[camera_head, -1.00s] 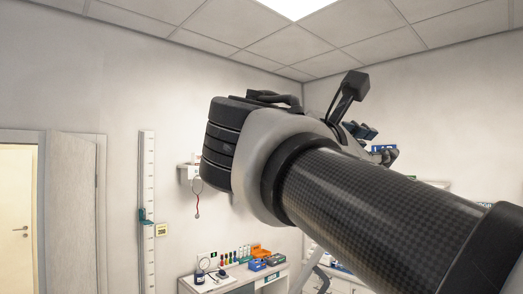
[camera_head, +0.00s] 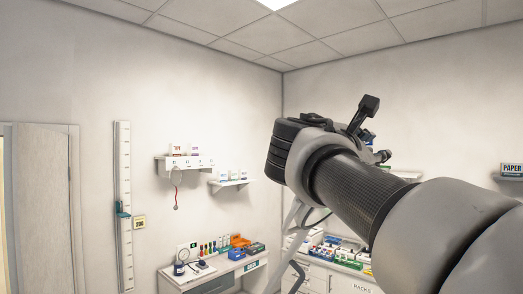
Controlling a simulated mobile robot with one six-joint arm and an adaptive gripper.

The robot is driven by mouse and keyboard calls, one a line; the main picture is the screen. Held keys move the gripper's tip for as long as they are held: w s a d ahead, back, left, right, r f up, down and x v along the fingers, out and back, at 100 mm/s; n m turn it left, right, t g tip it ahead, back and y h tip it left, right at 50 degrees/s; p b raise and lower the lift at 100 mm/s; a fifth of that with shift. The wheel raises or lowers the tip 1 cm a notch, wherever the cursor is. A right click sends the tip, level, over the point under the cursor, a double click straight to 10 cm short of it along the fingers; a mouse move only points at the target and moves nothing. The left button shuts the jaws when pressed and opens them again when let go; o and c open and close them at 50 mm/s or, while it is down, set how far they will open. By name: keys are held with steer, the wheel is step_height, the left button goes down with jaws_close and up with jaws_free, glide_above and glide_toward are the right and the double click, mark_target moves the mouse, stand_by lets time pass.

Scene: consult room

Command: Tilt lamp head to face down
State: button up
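No lamp head can be made out in the head view. A pale slanted post (camera_head: 290,226) stands partly hidden below my arm; I cannot tell if it belongs to the lamp. My arm reaches from the lower right to the centre and hides what is behind it. My gripper (camera_head: 378,153) shows only as small dark parts beyond the wrist, so its fingers cannot be judged open or shut. I see no contact between it and anything.
A desk (camera_head: 215,270) with a blue box (camera_head: 236,254) and small bottles stands at the lower left. A counter (camera_head: 345,264) with trays is behind my arm. Wall shelves (camera_head: 187,163) and a height scale (camera_head: 123,205) are on the left wall. The upper middle is free.

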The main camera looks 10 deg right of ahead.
jaws_close()
stand_by(0.6)
